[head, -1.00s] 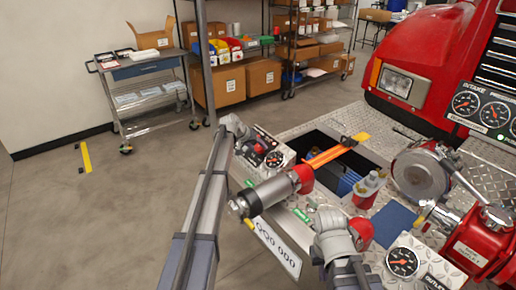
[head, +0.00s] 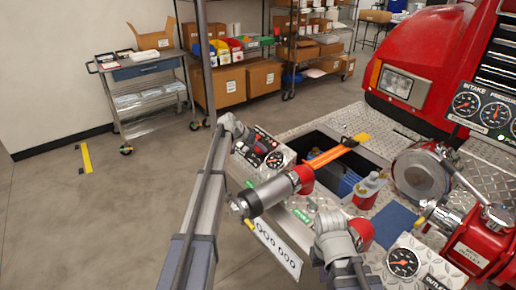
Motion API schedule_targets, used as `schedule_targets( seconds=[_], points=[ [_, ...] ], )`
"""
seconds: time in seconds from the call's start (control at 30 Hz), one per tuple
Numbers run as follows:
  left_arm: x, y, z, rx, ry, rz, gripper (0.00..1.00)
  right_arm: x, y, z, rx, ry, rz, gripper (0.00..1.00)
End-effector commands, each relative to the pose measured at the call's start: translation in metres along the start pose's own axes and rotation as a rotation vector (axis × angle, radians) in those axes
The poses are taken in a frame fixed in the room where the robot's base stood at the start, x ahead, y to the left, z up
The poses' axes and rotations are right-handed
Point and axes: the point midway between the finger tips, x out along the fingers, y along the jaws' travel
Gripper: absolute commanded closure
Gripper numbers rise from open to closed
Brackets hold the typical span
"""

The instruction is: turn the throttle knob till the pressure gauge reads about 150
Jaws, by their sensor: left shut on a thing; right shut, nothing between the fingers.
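My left gripper (head: 254,145) is at the small control panel (head: 284,149) on the left part of the bumper. It is shut on the throttle knob there, and the gripper hides most of the knob. My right gripper (head: 324,213) is shut and empty over the front edge of the bumper, away from the knob. The pressure gauge (head: 494,114) is a black dial on the dark panel at the right edge. Its needle is too small to read surely.
A grey nozzle (head: 272,190) with a red base juts over the front edge above the number plate (head: 276,246). An open bay with an orange strap (head: 333,155) is behind. The intake gauge (head: 466,104), outlet gauge (head: 403,262) and red pump parts (head: 478,238) crowd the right.

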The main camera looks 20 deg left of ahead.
Motion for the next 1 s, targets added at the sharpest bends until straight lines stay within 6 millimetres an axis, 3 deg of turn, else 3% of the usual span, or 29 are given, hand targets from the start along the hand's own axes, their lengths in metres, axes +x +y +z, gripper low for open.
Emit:
schedule_targets(
  seconds=[0.27, 0.3, 0.5, 0.83, 1.0],
  points=[
    [-0.001, 0.000, 0.001, -0.001, -0.002, 0.000, 1.00, 0.000, 0.000, 0.000, 0.000, 0.000, 0.000, 1.00],
    [-0.001, 0.000, 0.001, -0.001, -0.002, 0.000, 0.42, 0.000, 0.000, 0.000, 0.000, 0.000, 0.000, 1.00],
    [0.000, 0.000, 0.001, -0.002, -0.001, -0.001, 0.19, 0.000, 0.000, 0.000, 0.000, 0.000, 0.000, 1.00],
    [-0.002, 0.000, 0.000, -0.002, 0.000, -0.001, 0.17, -0.001, 0.000, 0.000, 0.000, 0.000, 0.000, 1.00],
    [-0.013, 0.001, -0.001, -0.002, 0.000, -0.001, 0.17, -0.011, 0.001, 0.001, 0.000, 0.000, 0.000, 1.00]
  ],
)
